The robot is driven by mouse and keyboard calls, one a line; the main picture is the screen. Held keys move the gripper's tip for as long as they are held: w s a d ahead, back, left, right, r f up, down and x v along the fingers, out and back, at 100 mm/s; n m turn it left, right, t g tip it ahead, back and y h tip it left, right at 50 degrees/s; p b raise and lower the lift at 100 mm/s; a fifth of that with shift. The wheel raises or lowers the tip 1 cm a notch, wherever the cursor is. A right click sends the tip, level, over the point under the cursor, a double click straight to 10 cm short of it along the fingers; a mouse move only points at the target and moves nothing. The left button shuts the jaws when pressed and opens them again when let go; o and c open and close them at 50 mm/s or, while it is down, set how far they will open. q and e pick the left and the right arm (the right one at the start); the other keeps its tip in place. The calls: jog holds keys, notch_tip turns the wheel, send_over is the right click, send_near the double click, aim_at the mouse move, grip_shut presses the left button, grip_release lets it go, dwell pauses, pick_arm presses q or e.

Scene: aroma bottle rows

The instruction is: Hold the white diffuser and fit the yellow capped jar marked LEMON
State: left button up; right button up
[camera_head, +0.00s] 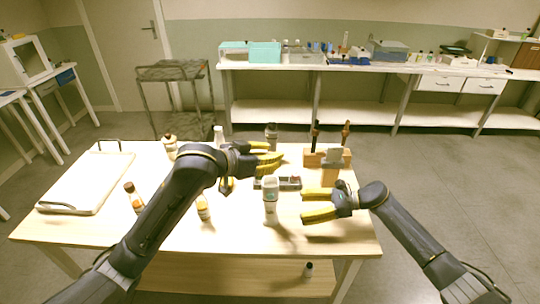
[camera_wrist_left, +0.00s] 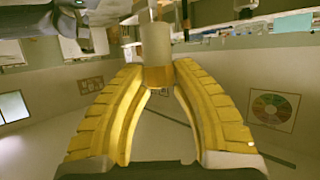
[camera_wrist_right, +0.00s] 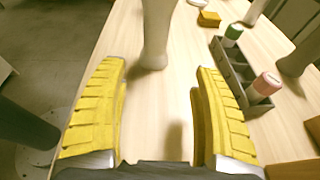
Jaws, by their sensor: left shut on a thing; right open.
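The white diffuser (camera_head: 270,203) stands upright near the table's middle front; in the right wrist view it (camera_wrist_right: 157,40) is ahead of the fingers, apart from them. My right gripper (camera_head: 305,205) is open and empty, to the diffuser's right. My left gripper (camera_head: 277,161) is raised above the table behind the diffuser. The left wrist view shows its fingers shut on a pale jar (camera_wrist_left: 156,45) with an amber-brown end (camera_wrist_left: 157,77). Its marking cannot be read. The fingers mostly hide it in the head view. A small yellow thing (camera_wrist_right: 208,19) is on the table; I cannot tell what it is.
A grey rack (camera_wrist_right: 232,75) holds a green-capped jar (camera_wrist_right: 234,32) and a pink-capped jar (camera_wrist_right: 266,83). A wooden stand (camera_head: 329,177) is behind my right gripper. Bottles (camera_head: 134,198) (camera_head: 203,208) stand front left. A white tray (camera_head: 62,190) lies far left. The front right is clear.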

aim_at(274, 214)
jog(key=shift+s+a+f, duration=0.2)
jog(key=shift+a+f, duration=0.05)
jog(key=shift+a, duration=0.2)
jog(key=shift+s+a+f, duration=0.15)
jog(key=shift+a+f, duration=0.1)
jog(key=shift+a, duration=0.15)
jog(key=shift+x, duration=4.6)
jog(key=c, duration=0.9)
pick_arm(q)
jog(key=shift+f, duration=0.2)
pick_arm(e)
jog(key=shift+o, duration=0.3)
pick_arm(q)
jog(key=shift+a+f, duration=0.15)
jog(key=shift+f, duration=1.05)
pick_arm(e)
jog(key=shift+f, duration=0.1)
